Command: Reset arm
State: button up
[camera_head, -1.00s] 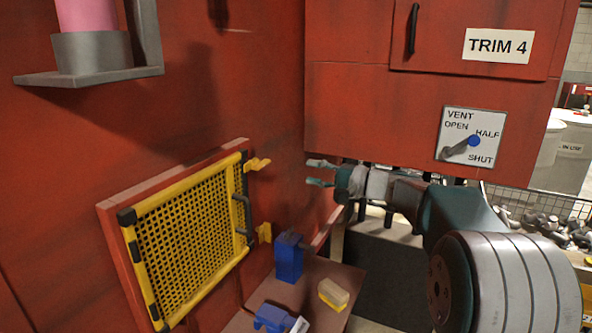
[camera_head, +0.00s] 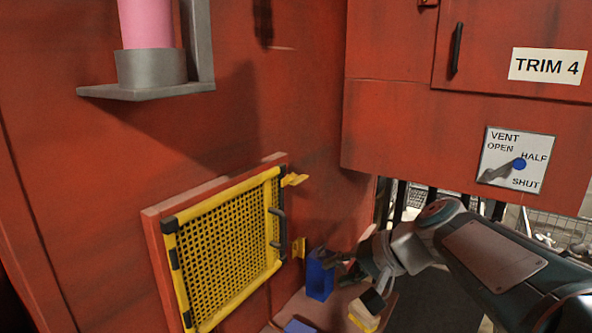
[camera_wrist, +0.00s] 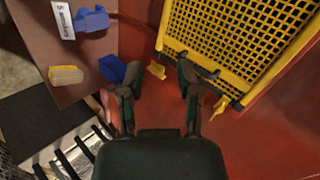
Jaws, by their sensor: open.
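My gripper (camera_head: 358,280) is in the lower right of the head view, in front of the blue block-shaped thing on the low shelf. In the wrist view my gripper (camera_wrist: 156,92) has its two dark fingers spread apart with nothing between them. Beyond the fingertips are the red wall and the lower edge of the yellow mesh panel (camera_wrist: 225,35). The yellow mesh panel (camera_head: 225,245) also shows in the head view, left of the gripper, set in a red frame with a dark handle on its right side.
A brown shelf (camera_wrist: 95,55) bears a blue upright block (camera_head: 319,276), a yellow-and-tan block (camera_head: 364,314) and a blue labelled object (camera_wrist: 90,19). A vent dial (camera_head: 515,160) is on the red cabinet at right. A grey bracket (camera_head: 150,75) holds a pink cylinder (camera_head: 146,22).

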jog(key=s+d+f+n+h, duration=0.1)
jog(key=s+d+f+h, duration=0.2)
jog(key=s, duration=0.6)
jog(key=s+d+f+n+h, duration=0.2)
jog(key=s+d+f+h, duration=0.2)
jog(key=s, duration=0.4)
jog(key=shift+s+d+f+n+h, duration=0.3)
jog(key=shift+s+f+h, duration=0.1)
jog(key=shift+f+h, duration=0.4)
